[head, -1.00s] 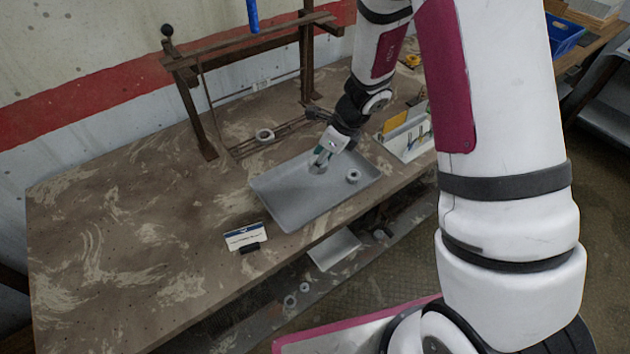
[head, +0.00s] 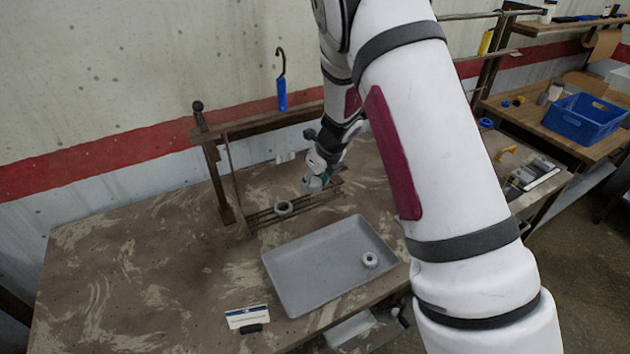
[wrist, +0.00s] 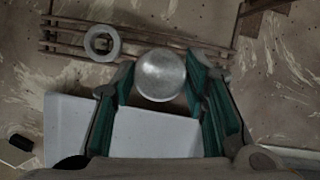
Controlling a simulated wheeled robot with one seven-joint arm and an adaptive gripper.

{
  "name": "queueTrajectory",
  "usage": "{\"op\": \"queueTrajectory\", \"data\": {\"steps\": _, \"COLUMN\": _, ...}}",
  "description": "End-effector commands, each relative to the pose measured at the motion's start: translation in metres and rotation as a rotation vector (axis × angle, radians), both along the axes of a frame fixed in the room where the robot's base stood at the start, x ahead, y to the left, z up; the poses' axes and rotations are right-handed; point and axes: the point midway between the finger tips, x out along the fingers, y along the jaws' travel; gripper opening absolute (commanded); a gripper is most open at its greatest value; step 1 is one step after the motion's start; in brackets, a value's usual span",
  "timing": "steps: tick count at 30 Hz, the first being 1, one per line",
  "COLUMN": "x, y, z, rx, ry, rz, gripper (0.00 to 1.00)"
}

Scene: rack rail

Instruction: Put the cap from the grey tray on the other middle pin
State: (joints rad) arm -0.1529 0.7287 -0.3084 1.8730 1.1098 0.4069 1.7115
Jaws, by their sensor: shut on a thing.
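My gripper (head: 316,186) is behind the grey tray, above the right part of the low slatted rail. In the wrist view its green-padded fingers (wrist: 163,92) are shut on a round, shiny silver cap (wrist: 160,75). The cap is mostly hidden in the head view. The grey tray (head: 310,285) lies in front of the rail, with one pale ring-shaped piece (head: 369,260) at its right. Another grey ring (head: 283,208) sits on the rail's left part and shows in the wrist view (wrist: 102,43). I cannot make out a bare pin on the rail.
A dark frame (head: 222,185) with an upper bar stands behind the rail, and a blue hooked tool (head: 282,95) hangs above it. A blue crate (head: 585,118) is on the right bench. The table's left side is clear.

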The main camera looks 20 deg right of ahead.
Motion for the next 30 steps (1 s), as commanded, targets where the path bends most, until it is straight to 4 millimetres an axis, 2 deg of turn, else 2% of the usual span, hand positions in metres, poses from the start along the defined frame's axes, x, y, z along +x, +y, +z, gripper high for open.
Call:
{"op": "queueTrajectory", "data": {"steps": 10, "x": 0.024, "y": 0.005, "z": -0.021, "rx": 0.000, "ry": 0.000, "rz": 0.002, "gripper": 0.17}}
{"op": "queueTrajectory", "data": {"steps": 18, "x": 0.022, "y": 0.004, "z": -0.036, "rx": 0.001, "ry": 0.000, "rz": -0.001, "gripper": 0.17}}
{"op": "queueTrajectory", "data": {"steps": 30, "x": 0.022, "y": 0.005, "z": -0.037, "rx": 0.000, "ry": 0.000, "rz": 0.001, "gripper": 0.17}}
